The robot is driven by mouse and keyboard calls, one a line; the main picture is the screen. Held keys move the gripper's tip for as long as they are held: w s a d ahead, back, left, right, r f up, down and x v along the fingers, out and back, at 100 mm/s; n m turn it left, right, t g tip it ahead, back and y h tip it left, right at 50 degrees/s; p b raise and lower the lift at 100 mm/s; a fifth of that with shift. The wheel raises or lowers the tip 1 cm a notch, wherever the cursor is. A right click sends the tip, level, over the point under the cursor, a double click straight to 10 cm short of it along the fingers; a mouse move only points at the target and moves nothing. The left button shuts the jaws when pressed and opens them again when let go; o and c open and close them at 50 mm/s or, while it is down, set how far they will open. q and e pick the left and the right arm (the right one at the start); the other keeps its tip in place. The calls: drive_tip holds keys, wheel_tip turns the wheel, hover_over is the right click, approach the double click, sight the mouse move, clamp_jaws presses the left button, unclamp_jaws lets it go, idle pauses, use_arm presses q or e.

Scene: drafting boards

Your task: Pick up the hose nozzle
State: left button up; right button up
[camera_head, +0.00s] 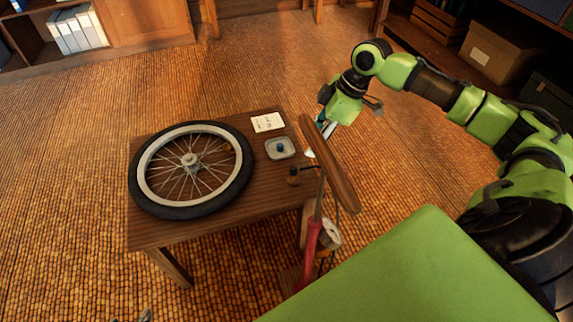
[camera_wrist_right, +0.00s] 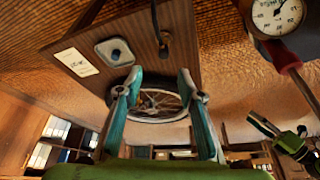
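The hose nozzle (camera_head: 293,177), a small brown and dark piece, is on the wooden table near its right edge, left of the pump's handle. It also shows at the end of a black hose in the right wrist view (camera_wrist_right: 164,42). My right gripper (camera_wrist_right: 159,78) is open, with its teal fingers apart and nothing between them. In the head view it is above the table's right side, partly behind the pump handle, and apart from the nozzle. Only a small part of my left gripper (camera_head: 146,315) shows at the bottom edge; its opening is unclear.
A bicycle wheel (camera_head: 157,200) covers the table's left part. A small tray (camera_head: 271,147) with a blue piece and a white card (camera_head: 267,122) lie behind the nozzle. The pump's wooden handle (camera_head: 330,165), red body (camera_head: 312,238) and gauge (camera_head: 331,233) stand at the table's right.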

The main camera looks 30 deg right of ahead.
sight(296, 168)
drive_tip(key=b+x, duration=0.2)
drive_tip(key=x, duration=0.5)
drive_tip(key=shift+a+f, duration=0.25)
drive_tip(key=shift+f, duration=0.1)
use_arm(q)
drive_tip(key=w+d+r+t+h, duration=0.2)
drive_tip(key=w+d+r+t, duration=0.2)
drive_tip(key=w+r+t, duration=0.45)
use_arm(e)
drive_tip(key=shift+f, duration=0.2)
drive_tip(key=b+x, duration=0.1)
drive_tip(key=x, duration=0.1)
drive_tip(key=b+x, duration=0.1)
drive_tip(key=x, duration=0.1)
drive_tip(key=shift+s+a+f+b, duration=0.15)
drive_tip(key=shift+a+f+b, duration=0.1)
drive_tip(key=shift+f+b, duration=0.1)
use_arm(q)
wheel_tip(296, 168, up, 14)
drive_tip(key=w+d+t+h, duration=0.1)
drive_tip(key=t, duration=0.3)
drive_tip(key=shift+w+d+f+m+h, duration=0.2)
drive_tip(key=shift+w+d+m+h, duration=0.1)
drive_tip(key=shift+w+d+h, duration=0.1)
use_arm(e)
clamp_jaws()
